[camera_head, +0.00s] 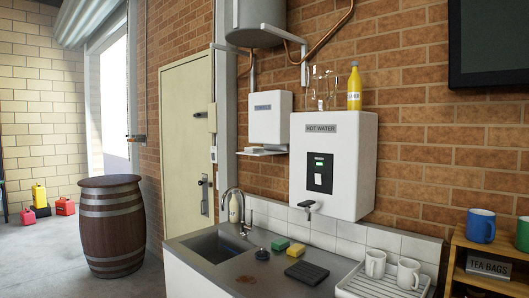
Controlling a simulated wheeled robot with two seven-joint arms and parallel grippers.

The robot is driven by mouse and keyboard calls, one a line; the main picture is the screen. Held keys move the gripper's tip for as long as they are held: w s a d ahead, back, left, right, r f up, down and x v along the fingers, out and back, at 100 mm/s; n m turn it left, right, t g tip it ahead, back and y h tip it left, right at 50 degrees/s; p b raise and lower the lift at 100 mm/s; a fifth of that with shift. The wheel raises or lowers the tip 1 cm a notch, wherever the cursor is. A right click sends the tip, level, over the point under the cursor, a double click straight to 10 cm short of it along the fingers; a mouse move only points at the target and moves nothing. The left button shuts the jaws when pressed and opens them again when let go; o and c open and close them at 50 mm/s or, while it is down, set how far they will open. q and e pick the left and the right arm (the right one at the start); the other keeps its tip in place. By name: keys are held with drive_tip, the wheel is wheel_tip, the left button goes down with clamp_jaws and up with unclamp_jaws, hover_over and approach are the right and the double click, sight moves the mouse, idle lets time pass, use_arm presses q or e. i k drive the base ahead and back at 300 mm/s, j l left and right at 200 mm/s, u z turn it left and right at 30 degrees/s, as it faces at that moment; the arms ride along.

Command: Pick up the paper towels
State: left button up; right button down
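No loose roll or pack of paper towels stands out in the head view. A white wall box (270,119) with a small blue-grey label hangs on the brick wall left of the water heater. It looks like a towel dispenser, but its label is too small to read. A small white shelf (250,152) sits just below it with a flat pale greenish item (265,148) on it, too small to identify. Neither of my grippers is in view.
A counter with a sink (215,246), sponges (288,246), a black ribbed mat (307,272) and white mugs (408,273) lies below the hot water unit (330,170). A tea shelf (458,240) stands right. A barrel (112,228) stands left on open floor.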

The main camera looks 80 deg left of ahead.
sight(253, 150)
drive_tip(key=u, duration=2.85)
